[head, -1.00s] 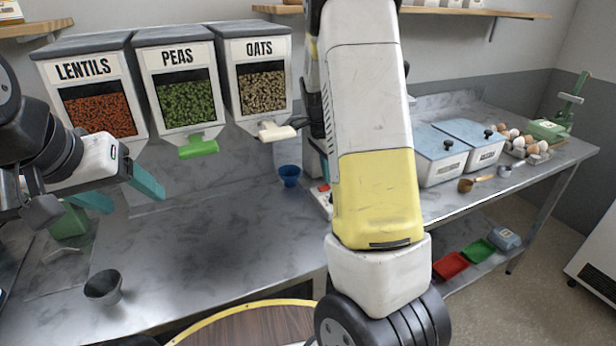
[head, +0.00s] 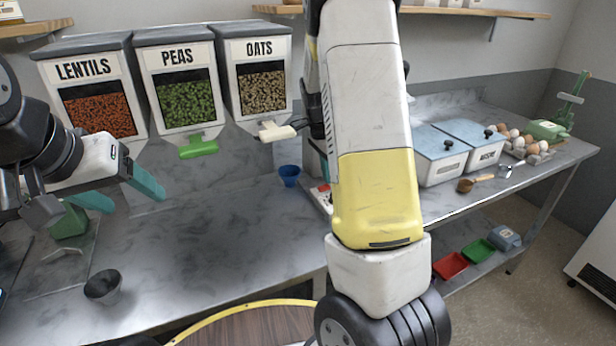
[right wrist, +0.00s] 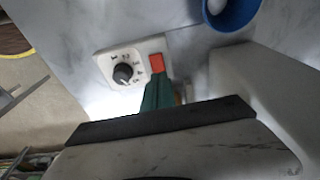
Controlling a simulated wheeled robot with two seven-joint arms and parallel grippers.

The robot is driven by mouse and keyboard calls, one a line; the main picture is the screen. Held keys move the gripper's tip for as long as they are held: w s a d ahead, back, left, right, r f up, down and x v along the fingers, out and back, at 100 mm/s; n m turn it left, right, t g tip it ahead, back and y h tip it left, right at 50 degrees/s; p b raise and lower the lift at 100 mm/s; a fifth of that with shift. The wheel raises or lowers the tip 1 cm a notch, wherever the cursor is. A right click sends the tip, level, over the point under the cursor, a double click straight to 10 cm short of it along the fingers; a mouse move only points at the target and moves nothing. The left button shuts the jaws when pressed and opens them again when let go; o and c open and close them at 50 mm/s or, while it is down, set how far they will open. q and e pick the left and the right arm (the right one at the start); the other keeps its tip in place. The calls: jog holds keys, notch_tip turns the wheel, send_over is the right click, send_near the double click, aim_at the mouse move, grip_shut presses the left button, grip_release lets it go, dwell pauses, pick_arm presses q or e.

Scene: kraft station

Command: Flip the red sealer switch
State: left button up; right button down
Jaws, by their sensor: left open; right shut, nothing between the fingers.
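The red sealer switch (right wrist: 157,62) shows in the right wrist view, set in a white panel beside a round black dial (right wrist: 123,74). My right gripper (right wrist: 159,90) is shut and empty. Its green fingertips are right at the lower edge of the switch; I cannot tell whether they touch it. In the head view my right arm hides most of the sealer (head: 320,199) and the right gripper. My left gripper (head: 135,201) is open and empty above the left part of the counter.
A blue cup (head: 289,175) stands just left of the sealer. A dark cup (head: 103,287) stands at the counter's front left. Lentil, pea and oat dispensers (head: 176,52) hang behind. Lidded white bins (head: 440,170) stand to the right. The middle-left counter is clear.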

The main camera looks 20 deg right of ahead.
jog(key=shift+f, duration=0.8)
dwell(0.4)
jog(key=shift+r, duration=3.5)
